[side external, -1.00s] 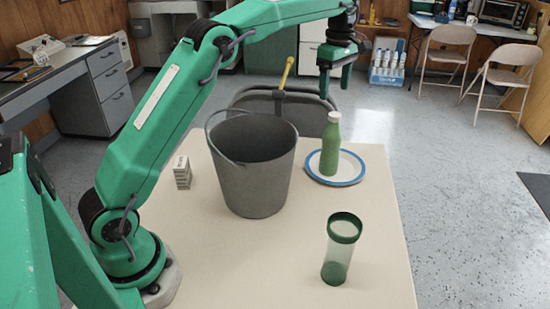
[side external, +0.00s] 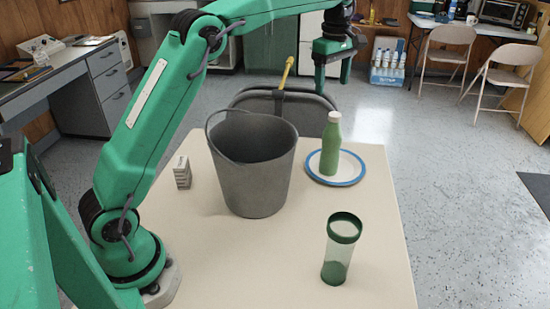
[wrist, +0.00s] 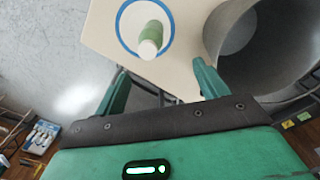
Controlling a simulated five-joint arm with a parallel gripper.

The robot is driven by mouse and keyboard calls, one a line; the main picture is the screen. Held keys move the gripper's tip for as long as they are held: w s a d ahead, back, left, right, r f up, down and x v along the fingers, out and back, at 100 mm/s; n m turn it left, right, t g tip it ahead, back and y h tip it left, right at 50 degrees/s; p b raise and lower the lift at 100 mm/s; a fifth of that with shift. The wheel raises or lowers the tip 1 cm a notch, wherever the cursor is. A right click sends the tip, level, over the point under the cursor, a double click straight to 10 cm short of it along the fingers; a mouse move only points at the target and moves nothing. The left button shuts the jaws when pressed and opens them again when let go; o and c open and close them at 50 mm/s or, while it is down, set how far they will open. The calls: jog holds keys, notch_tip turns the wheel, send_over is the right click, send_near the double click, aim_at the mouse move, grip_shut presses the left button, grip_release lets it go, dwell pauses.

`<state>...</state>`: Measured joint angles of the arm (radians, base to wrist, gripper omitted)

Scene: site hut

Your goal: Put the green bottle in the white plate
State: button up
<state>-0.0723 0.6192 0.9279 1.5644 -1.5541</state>
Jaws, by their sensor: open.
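The green bottle (side external: 331,146) with a white cap stands upright on the white plate (side external: 352,176), which has a blue rim. The wrist view shows the bottle (wrist: 152,36) from above, inside the plate's rim (wrist: 122,33). My gripper (side external: 333,84) is open and empty, raised above and behind the bottle, past the table's far edge. In the wrist view the two fingers of my gripper (wrist: 160,70) are apart with nothing between them. The bottle and plate lie beyond the fingertips, clear of them.
A grey bucket (side external: 250,165) stands left of the plate and also shows in the wrist view (wrist: 285,70). A clear container with a green rim (side external: 339,250) stands at the front right. A small white stack of boxes (side external: 182,172) sits left of the bucket. The table's (side external: 290,265) front middle is clear.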

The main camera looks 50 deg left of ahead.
jog(key=s+d+r+m+t, duration=0.1)
jog(key=s+r+m, duration=0.2)
jog(key=s+m, duration=0.35)
jog(key=s+d+r+m+t, duration=0.2)
jog(key=s+r+m, duration=0.1)
jog(key=s, duration=0.7)
jog(key=s+f+m+t, duration=0.1)
jog(key=s+f+m, duration=0.3)
jog(key=s, duration=0.4)
jog(key=s+d+f+m+t, duration=0.1)
jog(key=s+f+m, duration=0.4)
jog(key=s, duration=0.4)
jog(key=shift+s+f, duration=0.3)
jog(key=shift+f, duration=0.05)
